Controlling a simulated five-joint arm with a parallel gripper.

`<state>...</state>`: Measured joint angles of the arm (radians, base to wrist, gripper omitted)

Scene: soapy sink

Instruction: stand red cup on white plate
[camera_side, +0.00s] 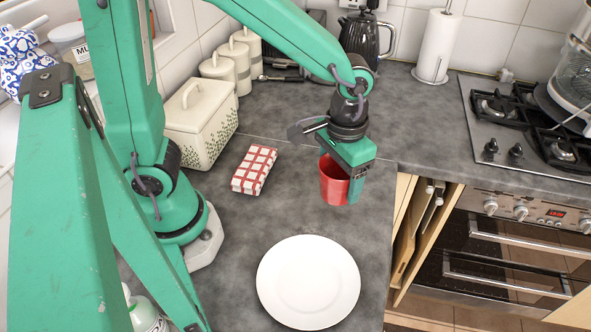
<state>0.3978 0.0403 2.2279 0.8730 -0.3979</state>
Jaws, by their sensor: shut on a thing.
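The red cup (333,182) is upright in my gripper (350,178), near the middle of the side view. My gripper points down and is shut on the cup, with one green finger showing at the cup's right side. I cannot tell for sure whether the cup's base touches the counter or is lifted a little. The white plate (308,282) lies flat and empty on the grey counter, nearer the camera than the cup and slightly to its left.
A red-and-white checked cloth (254,170) lies left of the cup. A cream bread bin (201,122) and canisters (234,62) stand behind it. A kettle (366,40), paper towel roll (437,45) and hob (520,125) are further back. The counter's edge (391,240) is close on the right.

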